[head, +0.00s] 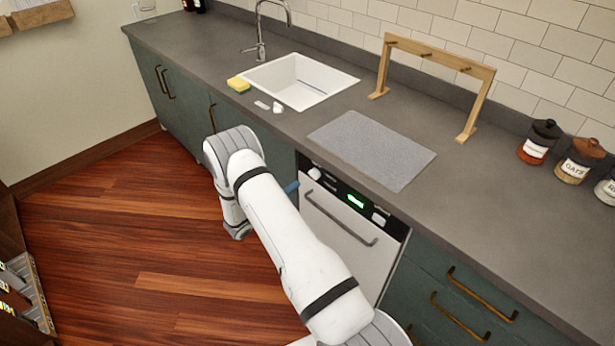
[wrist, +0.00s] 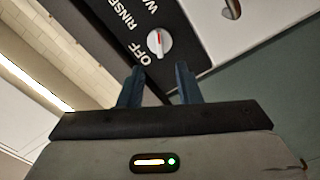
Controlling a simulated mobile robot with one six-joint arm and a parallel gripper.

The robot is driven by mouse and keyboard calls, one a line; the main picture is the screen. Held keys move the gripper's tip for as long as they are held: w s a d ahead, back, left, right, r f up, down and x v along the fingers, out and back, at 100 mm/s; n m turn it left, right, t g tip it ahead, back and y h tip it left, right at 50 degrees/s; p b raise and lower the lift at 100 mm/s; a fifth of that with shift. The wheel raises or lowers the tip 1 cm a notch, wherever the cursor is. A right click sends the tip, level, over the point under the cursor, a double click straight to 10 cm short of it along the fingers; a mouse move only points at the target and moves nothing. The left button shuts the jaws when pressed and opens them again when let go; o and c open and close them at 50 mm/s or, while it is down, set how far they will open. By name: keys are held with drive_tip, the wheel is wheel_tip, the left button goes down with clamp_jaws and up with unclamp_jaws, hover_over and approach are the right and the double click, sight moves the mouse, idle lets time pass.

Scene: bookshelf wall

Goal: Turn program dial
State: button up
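The program dial (wrist: 159,43) is a round white knob with a red mark, on the dishwasher's black control panel (wrist: 138,22). "OFF", "RINSE" and a cut-off label starting with "W" are printed around it. In the head view the dial (head: 315,173) sits at the left end of the panel on the white dishwasher (head: 345,232). My gripper (wrist: 159,84) is open and empty, its two dark blue fingers apart. In the wrist view the dial lies just beyond the gap between the fingertips, apparently untouched. In the head view, only a bit of blue finger shows near the panel's left end.
The dishwasher has a green-lit display (head: 355,201), a second white control (head: 380,217) and a bar handle (head: 340,221). The grey counter (head: 470,200) overhangs above, holding a grey mat (head: 372,149), wooden rack (head: 440,58) and sink (head: 300,80). Drawers (head: 465,295) stand right; floor at left is clear.

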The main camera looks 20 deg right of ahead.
sight(311, 176)
drive_tip(key=p+x, duration=0.2)
drive_tip(key=x, duration=0.5)
drive_tip(key=shift+d, duration=0.3)
drive_tip(key=shift+f, duration=0.1)
drive_tip(key=shift+c, duration=0.3)
clamp_jaws()
